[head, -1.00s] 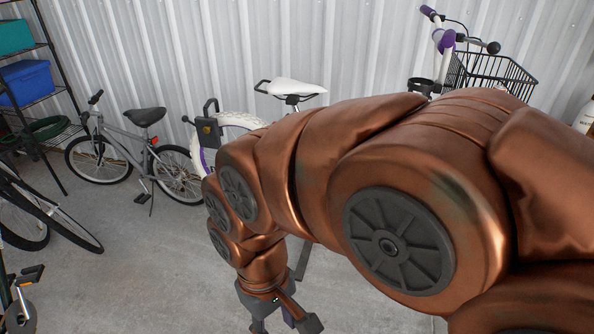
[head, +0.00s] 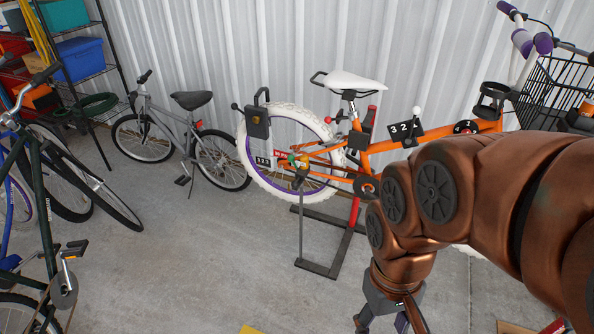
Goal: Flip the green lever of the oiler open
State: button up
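An orange bike (head: 430,142) with a white-tyred rear wheel (head: 276,110) is held on a dark stand. A small yellow, green and red part (head: 298,161) sits near its rear hub. It may be the oiler, but it is too small to make out a lever or its position. My gripper (head: 386,324) hangs low in front of the bike, to the right of and below that part, apart from it. Its fingertips are cut off by the bottom edge, so its opening and anything between the fingers cannot be told.
The stand's dark base (head: 316,268) is on the floor left of my gripper. A grey bike (head: 185,135) stands behind left, and more bikes (head: 60,230) fill the left side. The concrete floor (head: 190,265) between is largely clear. A black basket (head: 555,90) is at upper right.

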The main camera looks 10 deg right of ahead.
aim_at(291, 158)
jog(key=k, duration=1.3)
jog(key=u, duration=0.6)
jog(key=i, duration=0.65)
jog(key=u, duration=0.6)
jog(key=i, duration=0.75)
jog(key=z, duration=0.55)
jog(key=i, duration=0.5)
jog(key=z, duration=0.4)
